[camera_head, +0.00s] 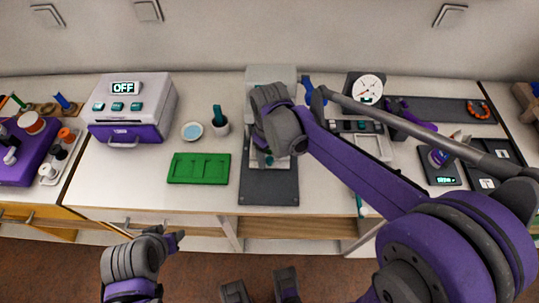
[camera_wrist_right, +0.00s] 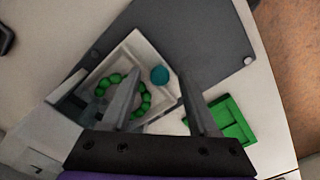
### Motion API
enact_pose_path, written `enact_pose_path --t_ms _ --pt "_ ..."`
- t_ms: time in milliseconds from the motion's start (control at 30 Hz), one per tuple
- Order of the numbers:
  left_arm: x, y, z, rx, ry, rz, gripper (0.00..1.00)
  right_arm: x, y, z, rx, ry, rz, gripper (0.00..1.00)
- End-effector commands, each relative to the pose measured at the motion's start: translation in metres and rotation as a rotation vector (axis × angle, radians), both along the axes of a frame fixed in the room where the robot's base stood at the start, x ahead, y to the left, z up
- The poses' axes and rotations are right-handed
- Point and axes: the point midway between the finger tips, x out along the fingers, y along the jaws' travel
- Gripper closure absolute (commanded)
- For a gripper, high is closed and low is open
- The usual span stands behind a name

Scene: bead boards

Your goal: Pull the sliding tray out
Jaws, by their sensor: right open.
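The sliding tray (camera_wrist_right: 136,46) is pale with a raised rim and shows in the right wrist view on a dark grey base plate (camera_wrist_right: 195,35). A ring of green beads (camera_wrist_right: 145,103) lies in it, partly behind a finger. A round teal knob (camera_wrist_right: 159,75) stands at its corner. My right gripper (camera_wrist_right: 160,88) is open over the tray, its fingers apart with the knob showing between their tips; I cannot tell if they touch it. In the head view my right wrist hides most of the tray. My left gripper (camera_head: 174,240) is low at the left, its jaws unclear.
A green board (camera_head: 199,168) lies left of the base plate. A dial (camera_head: 367,89) and other devices stand to the right. The plate's front part is clear.

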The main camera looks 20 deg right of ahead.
Motion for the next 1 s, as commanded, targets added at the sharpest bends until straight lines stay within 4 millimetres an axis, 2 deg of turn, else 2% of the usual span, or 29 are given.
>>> enact_pose_path --t_ms 233,567,1000 --pt "0.0 0.0 0.0001 0.0 0.0 0.0 0.5 0.0002 -0.0001 -0.0003 0.0 0.0 0.0 0.41" --pt "0.0 0.0 0.0001 0.0 0.0 0.0 0.5 0.0001 0.0 -0.0001 0.0 0.0 0.0 1.0" --pt "0.0 0.0 0.0001 0.0 0.0 0.0 0.5 0.0002 -0.0001 0.0 0.0 0.0 0.0 1.0"
